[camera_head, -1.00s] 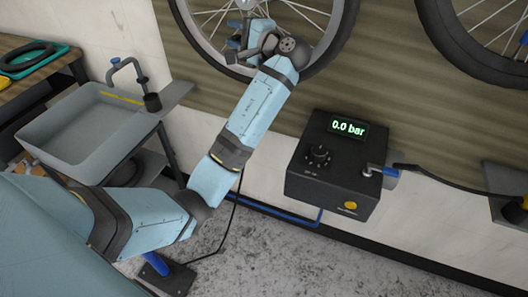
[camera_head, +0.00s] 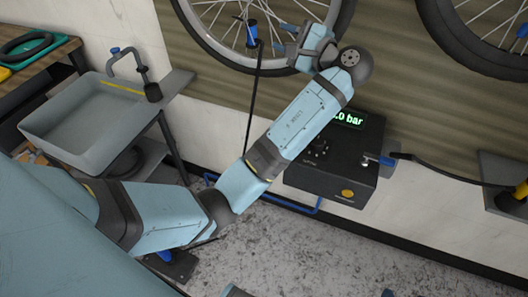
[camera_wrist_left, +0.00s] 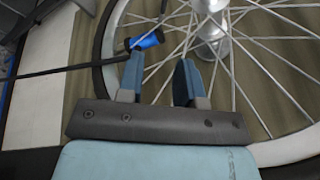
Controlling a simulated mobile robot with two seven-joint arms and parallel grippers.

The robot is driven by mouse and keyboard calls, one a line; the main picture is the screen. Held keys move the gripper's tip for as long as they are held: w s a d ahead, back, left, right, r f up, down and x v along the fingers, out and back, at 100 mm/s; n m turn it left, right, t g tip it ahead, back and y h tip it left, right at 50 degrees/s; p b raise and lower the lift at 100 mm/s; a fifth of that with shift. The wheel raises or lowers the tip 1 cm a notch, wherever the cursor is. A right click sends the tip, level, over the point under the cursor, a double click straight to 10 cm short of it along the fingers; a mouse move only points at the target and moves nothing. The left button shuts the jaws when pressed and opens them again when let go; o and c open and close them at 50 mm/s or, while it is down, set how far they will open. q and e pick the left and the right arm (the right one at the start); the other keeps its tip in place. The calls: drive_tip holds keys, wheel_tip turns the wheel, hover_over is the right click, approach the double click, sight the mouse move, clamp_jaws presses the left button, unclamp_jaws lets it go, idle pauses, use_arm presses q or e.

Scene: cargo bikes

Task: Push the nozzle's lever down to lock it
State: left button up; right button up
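The nozzle (camera_wrist_left: 150,40) is a short blue cylinder beside the wheel rim in the left wrist view, with a black hose running off to the left. In the head view the nozzle (camera_head: 252,32) is at the wheel's lower part, with its hose hanging down. A thin dark piece rises above the nozzle in the wrist view; I cannot tell if it is the lever. My left gripper (camera_head: 287,38) is to the right of the nozzle. Its two blue fingers (camera_wrist_left: 160,78) are apart and empty; the left fingertip appears close to the nozzle, contact unclear.
The spoked wheel (camera_head: 338,40) hangs on the slatted wall. A black pump box (camera_head: 315,180) with a green display, partly behind my arm, is below. A sink (camera_head: 75,135) stands left, a second wheel (camera_head: 440,40) right. A small shelf (camera_head: 500,175) is at the right edge.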

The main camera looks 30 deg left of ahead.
use_arm(q)
wheel_tip(320, 180, down, 15)
drive_tip(key=s+m+t+h+p, duration=0.1)
drive_tip(key=m+t+h+p, duration=0.3)
drive_tip(key=t+h+p, duration=0.25)
drive_tip(key=s+d+f+n+h+p, duration=0.2)
drive_tip(key=s+f+n+h+p, duration=0.2)
drive_tip(key=s+f+h+p, duration=0.3)
drive_tip(key=shift+s+d+f+t+h+p, duration=0.3)
drive_tip(key=shift+s+f+h, duration=0.8)
drive_tip(key=shift+s, duration=1.8)
drive_tip(key=shift+a+r, duration=0.1)
